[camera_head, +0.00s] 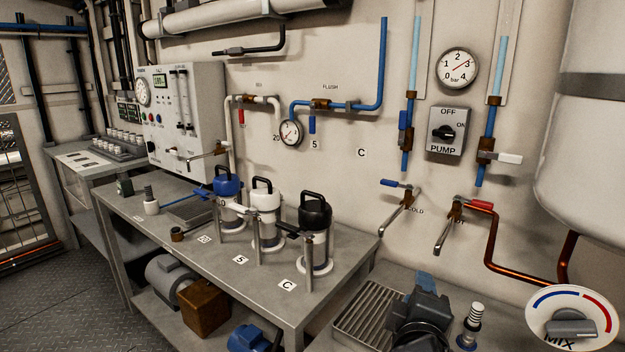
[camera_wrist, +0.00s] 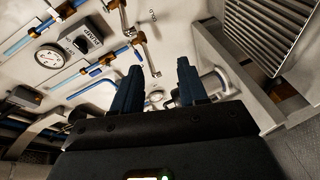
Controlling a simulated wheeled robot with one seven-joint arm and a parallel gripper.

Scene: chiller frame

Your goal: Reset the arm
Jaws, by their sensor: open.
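My gripper (camera_wrist: 158,75) shows in the wrist view with its two dark blue fingers apart and nothing between them. In the head view the dark end of my arm (camera_head: 424,308) is at the bottom, right of the bench and in front of the wall. It is beside the slatted drain grate, below the cold and hot taps.
A grey bench (camera_head: 340,262) carries blue, white and black-topped canisters (camera_head: 315,228). A slatted grate (camera_head: 368,312) lies right of it. The pump switch (camera_head: 446,131), pressure gauge (camera_head: 457,68) and taps (camera_head: 397,202) are on the wall. A mix dial (camera_head: 572,302) is at lower right.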

